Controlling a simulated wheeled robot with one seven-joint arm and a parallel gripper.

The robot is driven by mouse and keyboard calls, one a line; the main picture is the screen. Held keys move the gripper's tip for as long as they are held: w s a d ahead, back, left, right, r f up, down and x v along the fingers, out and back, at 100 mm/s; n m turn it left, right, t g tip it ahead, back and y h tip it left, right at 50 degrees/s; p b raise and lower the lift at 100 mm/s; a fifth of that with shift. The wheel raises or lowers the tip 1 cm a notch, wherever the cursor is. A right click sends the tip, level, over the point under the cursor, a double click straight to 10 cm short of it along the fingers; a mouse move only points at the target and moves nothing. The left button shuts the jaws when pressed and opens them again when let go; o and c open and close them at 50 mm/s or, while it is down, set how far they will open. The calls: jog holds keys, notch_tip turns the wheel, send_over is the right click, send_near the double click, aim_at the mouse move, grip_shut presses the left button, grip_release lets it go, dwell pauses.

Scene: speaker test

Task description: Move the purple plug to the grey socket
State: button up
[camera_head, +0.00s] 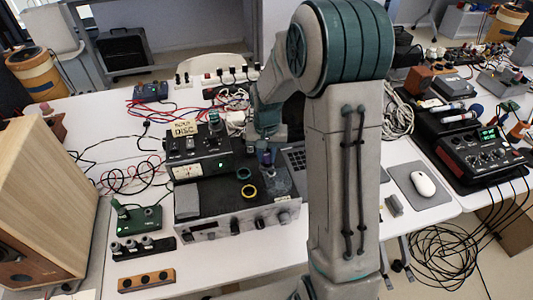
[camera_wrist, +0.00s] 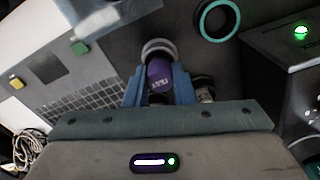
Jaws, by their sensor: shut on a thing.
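The purple plug (camera_wrist: 160,76) has white lettering and a pale metal ring at its far end. My gripper (camera_wrist: 158,86) is shut on it, with a blue finger on each side. In the head view, my gripper (camera_head: 266,146) is over the right part of the black-topped amplifier (camera_head: 215,193), and the purple plug (camera_head: 265,158) shows below it. Whether the plug touches the amplifier top I cannot tell. A dark strip with silver-grey connectors (camera_head: 143,246) lies on the table at front left; I cannot tell whether one of these is the grey socket.
A meter box (camera_head: 196,167) stands to the left of my gripper. A laptop (camera_wrist: 85,98) is close by. A wooden speaker (camera_head: 50,165) stands at left. Cables (camera_head: 130,180) cover the left table.

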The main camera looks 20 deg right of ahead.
jog(key=shift+f, duration=0.15)
jog(key=shift+f+b, duration=0.25)
jog(key=shift+b, duration=0.1)
jog(key=o, duration=0.9)
jog(key=shift+o, duration=0.2)
jog(key=shift+r, duration=0.1)
